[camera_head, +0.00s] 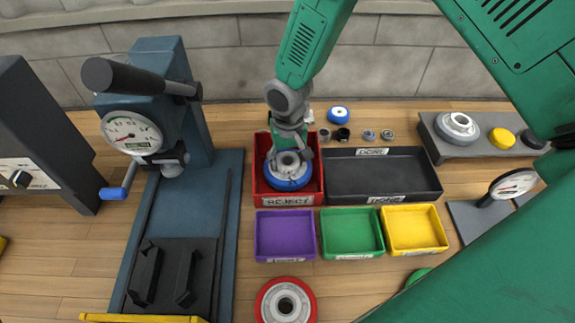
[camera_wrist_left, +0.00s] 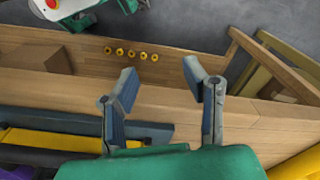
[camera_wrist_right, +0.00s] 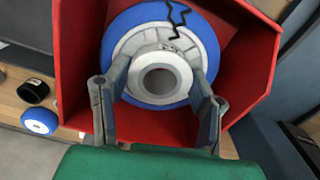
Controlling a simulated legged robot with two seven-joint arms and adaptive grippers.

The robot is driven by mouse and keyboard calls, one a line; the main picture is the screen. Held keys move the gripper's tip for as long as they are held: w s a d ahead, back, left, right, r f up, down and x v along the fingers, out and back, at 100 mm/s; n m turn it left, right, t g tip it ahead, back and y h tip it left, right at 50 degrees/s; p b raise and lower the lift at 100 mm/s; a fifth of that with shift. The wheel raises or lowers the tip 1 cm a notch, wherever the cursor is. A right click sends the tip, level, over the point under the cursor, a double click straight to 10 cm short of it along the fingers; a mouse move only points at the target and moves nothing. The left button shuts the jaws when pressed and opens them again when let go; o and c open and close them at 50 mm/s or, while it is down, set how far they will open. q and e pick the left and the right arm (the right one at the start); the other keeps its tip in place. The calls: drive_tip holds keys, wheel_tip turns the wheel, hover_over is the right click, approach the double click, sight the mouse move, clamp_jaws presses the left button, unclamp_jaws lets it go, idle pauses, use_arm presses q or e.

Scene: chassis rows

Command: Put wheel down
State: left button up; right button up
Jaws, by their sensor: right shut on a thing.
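A blue-rimmed wheel (camera_head: 289,180) with a grey hub sits inside the red bin (camera_head: 309,199) labelled REJECT. In the right wrist view the wheel (camera_wrist_right: 122,22) shows a dark jagged crack across its blue rim. My right gripper (camera_head: 290,152) points down into the bin, shut on the hub, with one finger on each side of it in the right wrist view (camera_wrist_right: 160,98). Whether the wheel rests on the bin floor is hard to tell. My left gripper (camera_wrist_left: 165,82) is open and empty in the left wrist view, above a wooden ledge.
A black DONE tray (camera_head: 380,176) stands right of the red bin. Purple (camera_head: 285,235), green (camera_head: 351,232) and yellow (camera_head: 414,229) bins stand in front. A red wheel (camera_head: 286,304) lies nearest. A blue press (camera_head: 160,110) with a gauge stands left.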

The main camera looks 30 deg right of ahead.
wheel_tip(320, 180, down, 3)
drive_tip(key=shift+w+a+r, duration=0.1)
drive_tip(key=shift+w+a, duration=0.05)
drive_tip(key=shift+a, duration=0.1)
drive_tip(key=o, duration=1.5)
wheel_tip(320, 180, up, 12)
drive_tip(key=shift+r+b, duration=0.1)
drive_tip(key=shift+b, duration=0.2)
